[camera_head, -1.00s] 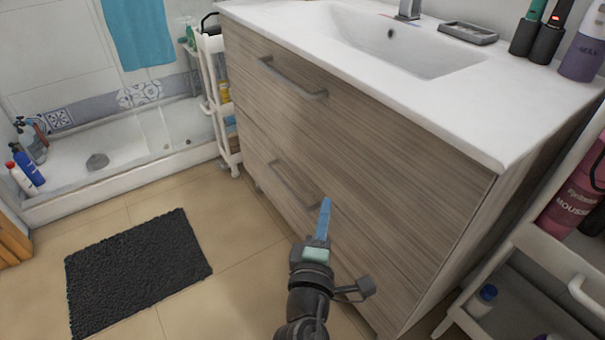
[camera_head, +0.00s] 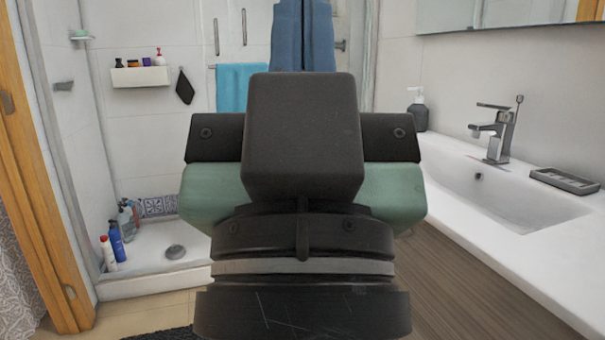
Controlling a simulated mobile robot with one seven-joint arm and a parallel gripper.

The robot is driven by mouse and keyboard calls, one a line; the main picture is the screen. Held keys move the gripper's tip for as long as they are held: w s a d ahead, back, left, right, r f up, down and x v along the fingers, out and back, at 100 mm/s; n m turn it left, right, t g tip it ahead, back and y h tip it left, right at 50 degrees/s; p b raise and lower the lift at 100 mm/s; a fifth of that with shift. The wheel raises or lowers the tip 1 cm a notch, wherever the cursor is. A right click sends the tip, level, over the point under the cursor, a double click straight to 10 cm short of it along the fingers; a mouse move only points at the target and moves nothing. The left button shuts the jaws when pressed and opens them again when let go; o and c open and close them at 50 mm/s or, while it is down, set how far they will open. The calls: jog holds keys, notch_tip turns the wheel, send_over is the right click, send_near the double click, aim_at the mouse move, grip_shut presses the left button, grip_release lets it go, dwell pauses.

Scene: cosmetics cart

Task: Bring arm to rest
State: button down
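My gripper (camera_head: 303,35) is raised close in front of the camera and fills the middle of the view, pointing up. Its black and green body hides much of the room behind it. The two blue fingers stand side by side at the top edge, with only a thin line between them. They look shut, and nothing shows between them. Their tips run out of the picture.
A white sink counter (camera_head: 545,240) with a tap (camera_head: 495,130) and a soap dish (camera_head: 565,181) is on the right. A shower tray (camera_head: 150,280) with several bottles is at the left, beside a wooden door frame (camera_head: 45,190). A turquoise towel (camera_head: 232,90) hangs behind.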

notch_tip(320, 180, up, 35)
jog(key=p, duration=3.4)
jog(key=shift+f, duration=0.15)
